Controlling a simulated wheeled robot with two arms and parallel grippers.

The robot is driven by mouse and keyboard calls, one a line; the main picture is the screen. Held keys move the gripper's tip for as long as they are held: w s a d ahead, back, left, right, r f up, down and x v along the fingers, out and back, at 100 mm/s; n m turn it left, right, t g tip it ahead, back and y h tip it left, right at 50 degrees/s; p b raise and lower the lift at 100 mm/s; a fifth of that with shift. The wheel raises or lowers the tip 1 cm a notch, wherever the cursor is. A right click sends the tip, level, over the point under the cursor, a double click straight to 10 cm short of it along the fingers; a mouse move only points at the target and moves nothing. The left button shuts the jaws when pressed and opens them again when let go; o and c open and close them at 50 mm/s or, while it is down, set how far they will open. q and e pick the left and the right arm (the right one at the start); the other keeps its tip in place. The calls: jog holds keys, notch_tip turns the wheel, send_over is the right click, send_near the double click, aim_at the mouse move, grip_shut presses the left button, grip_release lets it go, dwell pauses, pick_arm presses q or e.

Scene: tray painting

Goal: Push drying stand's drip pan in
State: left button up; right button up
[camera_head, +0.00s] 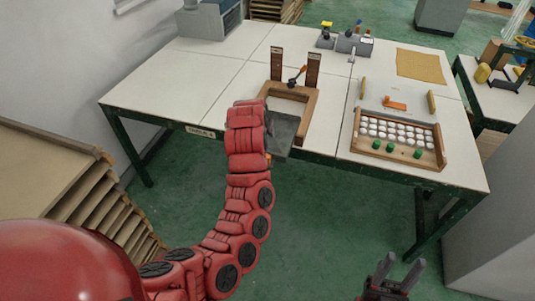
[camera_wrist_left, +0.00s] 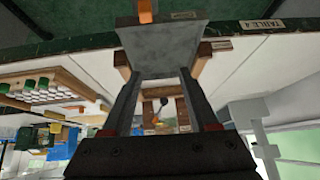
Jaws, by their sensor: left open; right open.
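The drying stand's wooden frame (camera_head: 309,106) sits at the front edge of the table, with two dark uprights at its back. Its grey drip pan (camera_head: 283,132) sticks out past the table's front edge, partly hidden by my red left arm. In the left wrist view, the pan (camera_wrist_left: 165,48) shows with an orange tab (camera_wrist_left: 145,10). My left gripper (camera_wrist_left: 158,76) is open, its two fingers reaching toward the pan; I cannot tell whether they touch it. The arm hides this gripper in the head view. My right gripper (camera_head: 397,268) is open and empty, low, away from the table.
A wooden tray (camera_head: 437,153) of white cups and several green pieces stands right of the stand. An orange item (camera_head: 395,104) lies behind it. Bottles and boxes stand at the back, near a tan sheet (camera_head: 420,66). Stacked shelves (camera_head: 95,195) stand at left.

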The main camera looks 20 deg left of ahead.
pick_arm(q)
jog(key=s+r+g, duration=0.2)
jog(key=s, duration=0.2)
jog(key=b, duration=0.4)
send_near(268, 156)
jog(key=shift+g+h, duration=0.3)
jog(key=shift+h, duration=0.1)
jog(key=p+x, duration=0.1)
jog(key=x, duration=0.4)
jog(key=a+p+x, duration=0.1)
jog(key=x, duration=0.2)
jog(key=shift+w+r+p, duration=0.15)
jog(key=shift+w+p, duration=0.05)
jog(key=shift+p, duration=0.1)
jog(key=shift+x, duration=1.2)
grip_shut()
